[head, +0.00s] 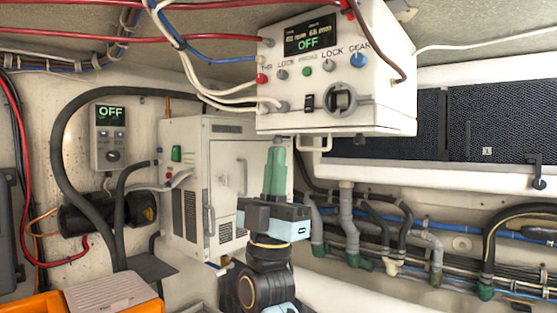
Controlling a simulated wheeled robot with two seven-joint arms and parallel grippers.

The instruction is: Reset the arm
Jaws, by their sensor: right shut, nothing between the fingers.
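My right gripper (277,150) points straight up in the middle of the head view. Its green fingers are together and hold nothing. The fingertips are just below the white control box (345,113); I cannot tell whether they touch it. The control box has a display reading OFF, a row of small knobs, and a large round dark dial on its front. My right arm rises from the bottom centre of the view. My left gripper is not in view.
A white cabinet (226,165) with a door stands behind my right gripper. A smaller panel (110,136) reading OFF is on the left wall. Pipes and hoses (350,230) run along the right wall. An orange case (30,305) is at the lower left.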

